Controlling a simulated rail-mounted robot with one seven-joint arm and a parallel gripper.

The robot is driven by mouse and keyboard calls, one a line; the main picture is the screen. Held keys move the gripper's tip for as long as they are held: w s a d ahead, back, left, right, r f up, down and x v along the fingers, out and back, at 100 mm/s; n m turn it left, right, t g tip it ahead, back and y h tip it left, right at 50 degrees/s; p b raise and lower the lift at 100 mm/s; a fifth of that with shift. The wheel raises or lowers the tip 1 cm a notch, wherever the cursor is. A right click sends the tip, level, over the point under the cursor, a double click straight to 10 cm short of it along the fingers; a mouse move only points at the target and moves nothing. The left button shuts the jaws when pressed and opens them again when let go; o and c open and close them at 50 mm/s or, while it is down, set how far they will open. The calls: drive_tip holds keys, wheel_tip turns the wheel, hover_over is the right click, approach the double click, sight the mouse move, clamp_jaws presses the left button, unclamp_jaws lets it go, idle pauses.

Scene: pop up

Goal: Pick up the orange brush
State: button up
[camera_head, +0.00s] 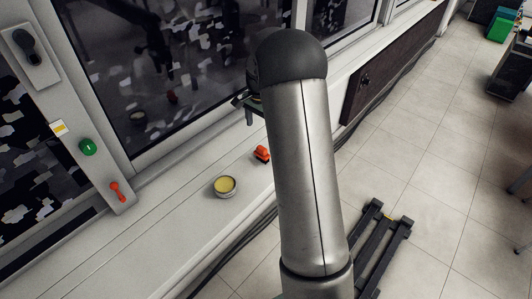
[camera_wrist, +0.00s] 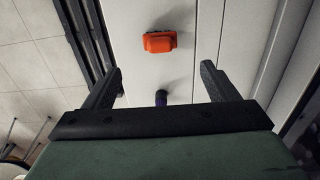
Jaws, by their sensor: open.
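The orange brush (camera_head: 262,154) lies on the pale ledge beside the window frame in the head view, just left of my arm. In the wrist view the orange thing (camera_wrist: 160,42) lies on the pale surface, beyond the fingertips and roughly centred between them. My gripper (camera_wrist: 161,69) is open, with nothing held between its fingers. In the head view my gripper (camera_head: 246,103) shows only partly behind my arm, above the ledge and farther along it than the brush. The brush's bristles cannot be made out.
A round tin with yellow contents (camera_head: 225,185) stands on the ledge near the brush. A small dark purple thing (camera_wrist: 161,98) shows between the finger bases. The window frame carries a green button (camera_head: 88,147) and a red handle (camera_head: 117,191). Tiled floor lies to the right.

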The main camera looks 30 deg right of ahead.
sight(262, 148)
wheel_tip(262, 148, down, 13)
drive_tip(key=shift+d+r, duration=0.1)
drive_tip(key=shift+d, duration=0.05)
drive_tip(key=shift+w+r, duration=0.1)
drive_tip(key=c, duration=1.1)
